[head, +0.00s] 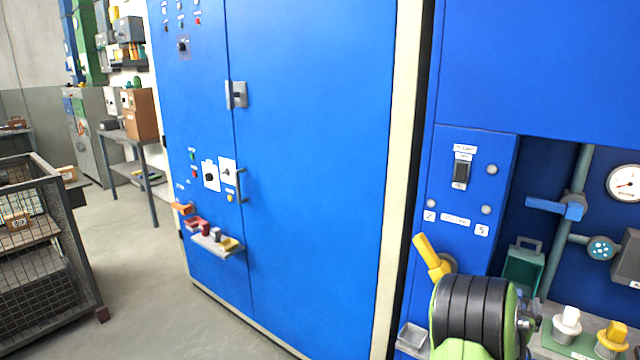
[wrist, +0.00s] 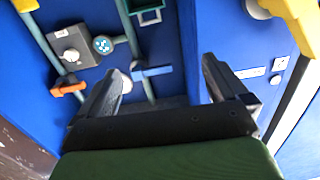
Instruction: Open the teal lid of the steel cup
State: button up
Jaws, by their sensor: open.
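I cannot make out a steel cup with a teal lid in either view. A teal box-like thing (head: 522,268) with a loop handle on top is against the blue panel at the right of the head view. A teal frame at the top of the wrist view (wrist: 147,8) may be the same thing. In the wrist view my gripper (wrist: 163,66) is open, its two dark fingers apart with nothing between them. It points toward the blue panel. In the head view my arm hides part of the shelf, and the fingertips do not show.
A yellow lever (head: 428,252) and a blue-handled valve (head: 556,207) stick out near my arm. A white-topped knob (head: 566,322) and a yellow-topped one (head: 612,338) stand at the lower right. A small grey tray (head: 412,338) is left of my arm. Open floor lies left of the cabinet.

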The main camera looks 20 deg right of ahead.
jog(key=w+a+r+n+y, duration=0.1)
jog(key=w+a+r+y, duration=0.15)
jog(key=a, duration=0.35)
jog(key=w+a+r+n+y, duration=0.1)
jog(key=w+a+y, duration=0.1)
jog(key=w+a, duration=0.35)
jog(key=s+a+r+n+y, duration=0.2)
jog(key=a+y, duration=0.2)
jog(key=a, duration=0.8)
jog(key=s+a+r+n+y, duration=0.1)
jog(key=s+a+n+y, duration=0.2)
jog(key=a, duration=0.9)
jog(key=s+a+f+n+g+y, duration=0.2)
jog(key=s+a+n+g+y, duration=0.3)
jog(key=s+a, duration=1)
notch_tip(320, 180, up, 13)
jog(key=d+t+h+p, duration=0.1)
jog(key=d+p, duration=0.1)
jog(key=p, duration=1.1)
jog(key=shift+s+t, duration=0.4)
